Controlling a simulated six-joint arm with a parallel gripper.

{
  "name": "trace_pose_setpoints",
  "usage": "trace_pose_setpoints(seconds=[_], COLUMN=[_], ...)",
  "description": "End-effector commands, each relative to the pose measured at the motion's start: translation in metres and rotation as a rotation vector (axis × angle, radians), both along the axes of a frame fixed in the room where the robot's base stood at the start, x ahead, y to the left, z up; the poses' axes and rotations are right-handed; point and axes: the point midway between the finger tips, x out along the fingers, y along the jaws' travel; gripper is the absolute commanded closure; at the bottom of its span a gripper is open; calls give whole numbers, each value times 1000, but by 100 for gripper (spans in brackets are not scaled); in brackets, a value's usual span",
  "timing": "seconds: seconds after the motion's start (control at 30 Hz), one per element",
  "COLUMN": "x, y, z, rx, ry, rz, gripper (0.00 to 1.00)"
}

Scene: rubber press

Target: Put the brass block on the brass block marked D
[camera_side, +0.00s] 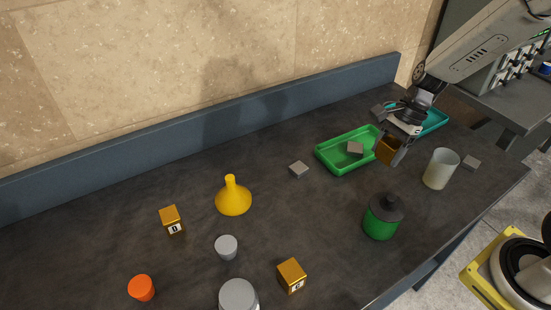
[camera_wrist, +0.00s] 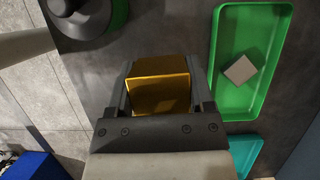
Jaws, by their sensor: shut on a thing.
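My gripper (camera_side: 392,146) is shut on a brass block (camera_side: 389,151) and holds it above the table, by the right end of the green tray. In the wrist view the held block (camera_wrist: 159,86) sits between the two fingers (camera_wrist: 160,95). A second brass block (camera_side: 170,214) stands on the table at the left, with a small white label that looks like D, though it is hard to read. A third brass block (camera_side: 291,274) stands at the front, with a label that looks like C or G.
A green tray (camera_side: 330,158) holds a grey piece, and a teal tray (camera_side: 435,122) lies behind my gripper. A yellow funnel (camera_side: 233,199), grey cup (camera_side: 226,247), orange cylinder (camera_side: 141,287), green jar (camera_side: 381,219) and pale cup (camera_side: 440,168) stand around.

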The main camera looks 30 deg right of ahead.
Motion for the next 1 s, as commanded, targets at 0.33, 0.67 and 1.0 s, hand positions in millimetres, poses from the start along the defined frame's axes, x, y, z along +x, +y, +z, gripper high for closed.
trace_pose_setpoints(seconds=[0.33, 0.67, 1.0], x=[51, 75, 76], y=[84, 173, 267], z=[15, 31, 49], rx=[1, 2, 2], ry=[-3, -5, -5], rz=[-102, -201, -294], gripper=[100, 100, 100])
